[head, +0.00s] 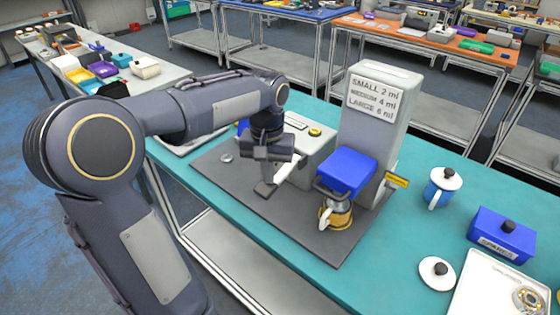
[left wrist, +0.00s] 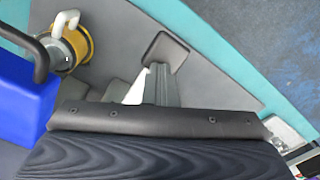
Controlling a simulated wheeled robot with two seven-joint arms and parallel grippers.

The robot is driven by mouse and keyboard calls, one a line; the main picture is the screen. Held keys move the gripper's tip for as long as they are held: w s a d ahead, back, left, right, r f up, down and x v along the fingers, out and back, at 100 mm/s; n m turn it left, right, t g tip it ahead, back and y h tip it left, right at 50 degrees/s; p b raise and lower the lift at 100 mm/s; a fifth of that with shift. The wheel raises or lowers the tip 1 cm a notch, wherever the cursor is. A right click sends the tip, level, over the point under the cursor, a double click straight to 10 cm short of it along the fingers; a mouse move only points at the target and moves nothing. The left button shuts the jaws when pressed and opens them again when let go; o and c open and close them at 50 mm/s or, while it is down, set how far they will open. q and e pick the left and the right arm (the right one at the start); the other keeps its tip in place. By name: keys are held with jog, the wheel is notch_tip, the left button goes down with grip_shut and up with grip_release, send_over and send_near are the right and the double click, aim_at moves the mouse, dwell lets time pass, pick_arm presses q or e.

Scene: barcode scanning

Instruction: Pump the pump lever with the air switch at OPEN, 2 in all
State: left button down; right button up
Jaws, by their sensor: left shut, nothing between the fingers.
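A grey box (head: 305,150) with a yellow button stands on the dark mat. A pale bar (head: 286,172) slopes from it toward a dark square pad (head: 265,189), likely the pump lever; the pad also shows in the left wrist view (left wrist: 167,52). My left gripper (head: 268,172) is shut and empty, pointing down over the pad and beside the bar. I cannot tell whether it touches them. A yellow tag (head: 397,180) with unreadable text sits on the right side of the tall grey dispenser (head: 376,115). I cannot make out the air switch position. My right gripper is out of view.
A blue block (head: 346,170) with a dark handle projects from the dispenser above a gold-and-white cup (head: 335,212). A lidded blue mug (head: 441,188), a blue box (head: 502,235), a loose lid (head: 437,270) and a white tray (head: 478,290) stand at right.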

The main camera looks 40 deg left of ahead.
pick_arm(q)
notch_tip(320, 180, up, 8)
jog(key=p, duration=0.6)
jog(key=shift+f+p, duration=0.25)
jog(key=shift+p, duration=0.15)
notch_tip(320, 180, up, 4)
jog(key=p, duration=0.3)
jog(key=shift+p, duration=0.35)
jog(key=s+d+f+m+t+h+b, duration=0.1)
jog(key=s+d+f+t+h, duration=0.1)
jog(key=s+d, duration=0.4)
jog(key=s+d+f+m+t+h+b, duration=0.1)
jog(key=s+d+f+m+t, duration=0.1)
jog(key=s+d, duration=0.5)
jog(key=s+f+t, duration=0.1)
jog(key=s+f, duration=0.1)
jog(key=s, duration=0.1)
jog(key=shift+s+f+t+h+b, duration=0.15)
jog(key=shift+f+t+h+b, duration=0.15)
jog(key=shift+f+h+b, duration=0.1)
